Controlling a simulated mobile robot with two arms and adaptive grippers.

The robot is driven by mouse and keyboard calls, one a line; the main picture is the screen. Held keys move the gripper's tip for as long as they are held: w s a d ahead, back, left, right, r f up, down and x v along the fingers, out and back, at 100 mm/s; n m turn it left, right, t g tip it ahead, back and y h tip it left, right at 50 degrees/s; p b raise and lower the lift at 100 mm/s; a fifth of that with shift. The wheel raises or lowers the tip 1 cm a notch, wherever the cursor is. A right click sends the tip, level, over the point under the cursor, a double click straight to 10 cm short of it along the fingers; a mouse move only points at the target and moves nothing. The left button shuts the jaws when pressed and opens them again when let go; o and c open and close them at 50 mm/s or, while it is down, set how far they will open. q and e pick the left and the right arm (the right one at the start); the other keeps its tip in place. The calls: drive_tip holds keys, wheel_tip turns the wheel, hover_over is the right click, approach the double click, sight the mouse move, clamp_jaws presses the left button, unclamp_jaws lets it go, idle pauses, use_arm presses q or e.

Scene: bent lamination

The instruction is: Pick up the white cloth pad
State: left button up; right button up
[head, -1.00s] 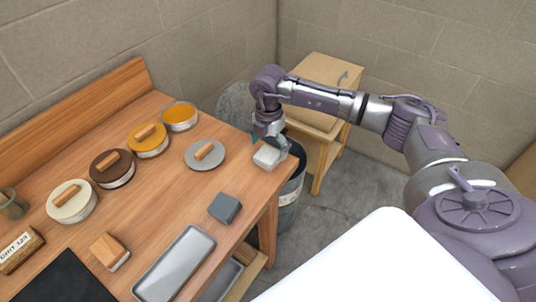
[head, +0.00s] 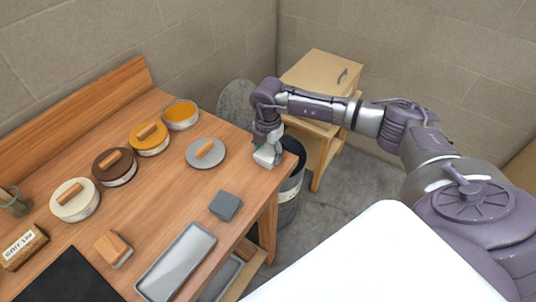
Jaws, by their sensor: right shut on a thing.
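The white cloth pad (head: 264,157) is at the far right corner of the wooden workbench, beside the bin. My right gripper (head: 268,149) comes down over it from above and is shut on it. The fingers hide part of the pad, and it looks tilted. I cannot tell whether it still touches the bench top. My left gripper is not in view.
A grey disc with a wooden handle (head: 205,152) lies left of the pad. A dark grey block (head: 225,206) and a metal tray (head: 177,262) are nearer. Several round tins line the back. A grey bin (head: 290,185) stands beside the bench, by a wooden cabinet (head: 318,85).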

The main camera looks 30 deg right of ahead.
sight(271, 151)
drive_tip(key=shift+r, duration=0.15)
drive_tip(key=shift+r+b, duration=0.45)
drive_tip(key=shift+r, duration=0.15)
drive_tip(key=r, duration=0.1)
drive_tip(key=d+r+b, duration=0.1)
drive_tip(key=shift+s+r, duration=0.1)
drive_tip(key=shift+r, duration=0.25)
drive_tip(key=s+d+r+b, duration=0.3)
drive_tip(key=s+d+r, duration=0.2)
drive_tip(key=d+r, duration=0.2)
drive_tip(key=shift+s+d+b, duration=0.3)
drive_tip(key=shift+s+d, duration=0.05)
drive_tip(key=shift+d, duration=0.7)
